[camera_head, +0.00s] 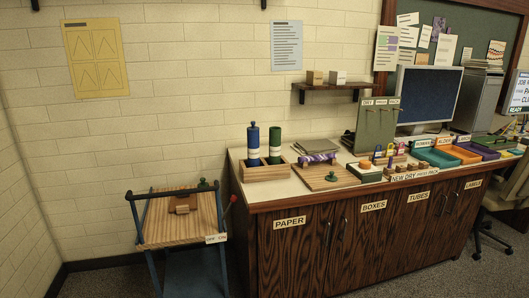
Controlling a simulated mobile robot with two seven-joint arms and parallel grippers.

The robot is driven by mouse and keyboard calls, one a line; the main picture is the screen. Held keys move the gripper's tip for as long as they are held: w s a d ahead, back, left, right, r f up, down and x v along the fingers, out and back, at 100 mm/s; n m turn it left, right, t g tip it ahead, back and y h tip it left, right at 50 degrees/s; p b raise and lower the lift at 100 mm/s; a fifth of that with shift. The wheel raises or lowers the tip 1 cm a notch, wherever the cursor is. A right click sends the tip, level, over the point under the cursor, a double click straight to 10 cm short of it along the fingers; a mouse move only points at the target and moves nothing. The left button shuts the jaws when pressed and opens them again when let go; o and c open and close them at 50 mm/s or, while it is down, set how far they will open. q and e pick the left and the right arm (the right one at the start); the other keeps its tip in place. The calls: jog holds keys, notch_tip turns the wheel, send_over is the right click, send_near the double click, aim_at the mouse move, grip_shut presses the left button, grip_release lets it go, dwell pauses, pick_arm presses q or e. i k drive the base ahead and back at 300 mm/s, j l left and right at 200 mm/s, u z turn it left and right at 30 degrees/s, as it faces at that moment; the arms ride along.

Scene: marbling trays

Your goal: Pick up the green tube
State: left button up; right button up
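The green tube (274,143) stands upright in a wooden box (266,173) at the left end of the counter. It has a pale band around its lower part. A blue tube (253,141) with pale bands stands upright in the same box, just left of it. The bottoms of both tubes are hidden by the box's front wall. Neither of my grippers is in view.
The counter (262,198) holds a wooden board (325,178), a purple roll (318,159), and teal (435,158), orange (464,153) and purple trays. A wooden-topped cart (155,222) stands at left; a chair (511,190) is at right. Floor shows between cart and counter.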

aim_at(276, 132)
jog(key=i+j, duration=1.15)
jog(key=j, duration=0.2)
jog(key=z, duration=1.05)
